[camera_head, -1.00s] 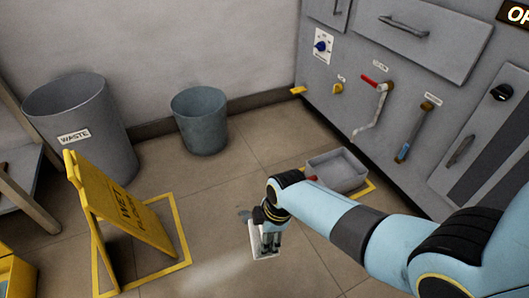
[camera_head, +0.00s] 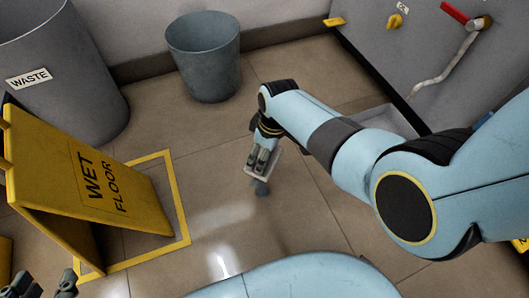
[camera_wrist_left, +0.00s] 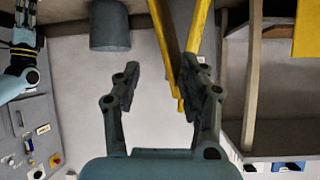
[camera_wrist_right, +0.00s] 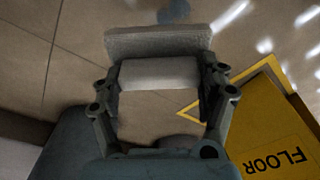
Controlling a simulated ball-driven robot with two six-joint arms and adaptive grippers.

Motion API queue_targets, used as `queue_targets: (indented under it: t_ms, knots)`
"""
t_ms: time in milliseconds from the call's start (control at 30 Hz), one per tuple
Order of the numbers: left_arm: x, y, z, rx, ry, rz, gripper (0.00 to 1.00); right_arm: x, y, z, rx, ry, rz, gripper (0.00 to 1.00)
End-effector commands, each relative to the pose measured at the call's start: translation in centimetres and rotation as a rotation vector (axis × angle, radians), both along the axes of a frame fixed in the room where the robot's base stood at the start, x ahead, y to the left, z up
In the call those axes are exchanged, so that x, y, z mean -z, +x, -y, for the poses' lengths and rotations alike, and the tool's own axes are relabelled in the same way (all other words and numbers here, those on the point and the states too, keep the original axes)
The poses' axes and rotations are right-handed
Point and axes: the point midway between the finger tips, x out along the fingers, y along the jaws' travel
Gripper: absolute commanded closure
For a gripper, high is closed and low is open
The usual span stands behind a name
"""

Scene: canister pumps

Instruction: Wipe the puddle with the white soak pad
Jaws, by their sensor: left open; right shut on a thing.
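My right gripper (camera_head: 261,158) is shut on the white soak pad (camera_head: 254,173), low over the floor in the head view. In the right wrist view the pad (camera_wrist_right: 158,42) shows as a pale block with its grip part (camera_wrist_right: 160,74) between the fingers. Whether the pad touches the floor I cannot tell. My left gripper (camera_head: 42,285) is open and empty at the bottom left; the left wrist view also shows it (camera_wrist_left: 158,85).
A yellow wet-floor sign (camera_head: 95,185) stands inside a yellow floor outline at left. A waste bin (camera_head: 60,70) and a smaller grey bucket (camera_head: 205,60) stand behind. A grey tray (camera_head: 388,120) is partly hidden behind my right arm. Floor between sign and pad is clear.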

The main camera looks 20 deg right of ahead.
Motion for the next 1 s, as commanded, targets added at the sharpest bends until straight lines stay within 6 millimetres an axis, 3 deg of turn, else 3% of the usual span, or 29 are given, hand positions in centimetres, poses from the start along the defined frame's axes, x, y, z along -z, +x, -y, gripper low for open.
queue_targets:
  t_ms: [400,1000]
  knots:
    - [-4.8,4.6,0.6,0.030,-0.001,0.282,0.57,1.5,0.0,0.0,-0.002,0.000,0.000,0.54]
    - [-14.0,9.0,1.7,0.079,-0.002,0.701,0.57,3.3,0.0,0.0,-0.003,0.000,0.000,0.54]
